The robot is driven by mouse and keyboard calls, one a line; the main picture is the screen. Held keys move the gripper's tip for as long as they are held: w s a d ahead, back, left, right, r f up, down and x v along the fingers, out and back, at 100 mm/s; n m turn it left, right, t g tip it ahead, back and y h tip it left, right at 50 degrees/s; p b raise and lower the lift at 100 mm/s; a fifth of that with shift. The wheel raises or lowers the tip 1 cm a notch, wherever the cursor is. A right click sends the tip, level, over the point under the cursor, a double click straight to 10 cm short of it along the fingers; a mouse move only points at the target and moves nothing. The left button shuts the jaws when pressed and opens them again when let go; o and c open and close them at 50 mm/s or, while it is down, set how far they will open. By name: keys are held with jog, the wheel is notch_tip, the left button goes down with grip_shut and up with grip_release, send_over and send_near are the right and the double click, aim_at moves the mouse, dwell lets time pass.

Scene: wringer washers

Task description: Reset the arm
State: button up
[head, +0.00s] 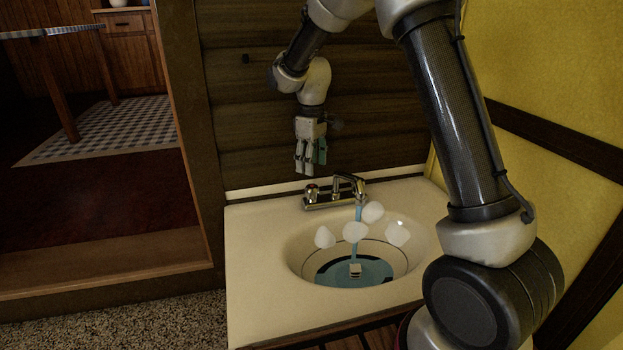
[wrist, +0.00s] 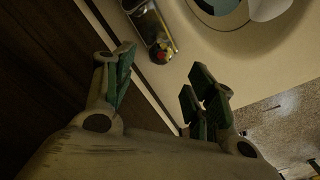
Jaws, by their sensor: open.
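My gripper (head: 308,170) hangs pointing down above the back edge of the sink counter, in front of the dark wooden wall and left of the faucet. It is empty. In the wrist view my gripper (wrist: 160,98) shows its green-padded fingers spread apart, with nothing between them. My arm reaches across the right side of the head view and bends back over the sink.
The faucet (head: 337,190) is running into the sink basin (head: 298,255), with several white blobs over it. The cream counter (head: 255,290) is otherwise clear. A yellow wall (head: 545,75) is at right. A doorway with a table (head: 55,85) is at left.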

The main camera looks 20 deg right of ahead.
jog(key=shift+r, duration=1.35)
